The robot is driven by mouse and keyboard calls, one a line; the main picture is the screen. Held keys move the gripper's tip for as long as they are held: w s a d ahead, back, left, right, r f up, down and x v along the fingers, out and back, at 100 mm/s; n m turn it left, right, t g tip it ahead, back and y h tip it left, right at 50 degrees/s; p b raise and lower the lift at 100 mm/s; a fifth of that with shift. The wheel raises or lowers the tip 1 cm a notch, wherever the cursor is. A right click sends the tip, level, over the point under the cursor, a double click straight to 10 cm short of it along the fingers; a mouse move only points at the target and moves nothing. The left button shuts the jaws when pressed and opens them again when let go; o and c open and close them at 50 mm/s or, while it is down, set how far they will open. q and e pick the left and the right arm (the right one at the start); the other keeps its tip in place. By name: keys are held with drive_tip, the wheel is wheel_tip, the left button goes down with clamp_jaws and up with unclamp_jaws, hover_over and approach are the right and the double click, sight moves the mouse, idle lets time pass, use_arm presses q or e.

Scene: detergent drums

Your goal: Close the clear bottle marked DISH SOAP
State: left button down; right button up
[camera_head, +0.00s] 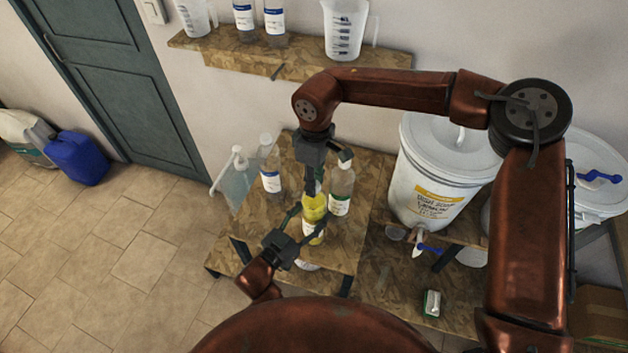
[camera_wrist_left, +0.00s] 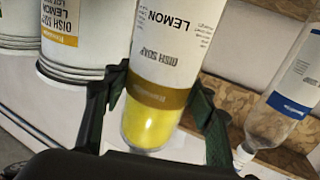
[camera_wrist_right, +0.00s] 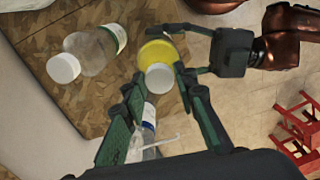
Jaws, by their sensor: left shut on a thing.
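The clear bottle marked DISH SOAP (camera_head: 313,207) holds yellow liquid and stands upright on the wooden stand. Its DISH SOAP and LEMON label shows large in the left wrist view (camera_wrist_left: 160,95). My left gripper (camera_head: 308,222) is shut around its body from the front left. My right gripper (camera_head: 313,187) points down over the bottle's top. In the right wrist view, its fingers stand apart on either side of a white cap (camera_wrist_right: 158,78) at the bottle's top. I cannot tell whether the cap is seated or whether the fingers touch it.
A clear bottle (camera_head: 341,188) stands close on the right. Another clear bottle (camera_head: 270,168) and a pump container (camera_head: 235,180) stand on the left. A white drum (camera_head: 440,170) with a tap is right. A wall shelf (camera_head: 285,62) holds jugs and bottles.

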drive_tip(key=o, duration=0.5)
drive_tip(key=shift+c, duration=0.2)
wheel_tip(320, 180, up, 12)
drive_tip(key=shift+w, duration=0.15)
drive_tip(key=shift+d, duration=0.1)
use_arm(q)
drive_tip(key=c, duration=0.8)
unclamp_jaws()
drive_tip(key=v, duration=1.2)
drive_tip(key=shift+a, duration=0.1)
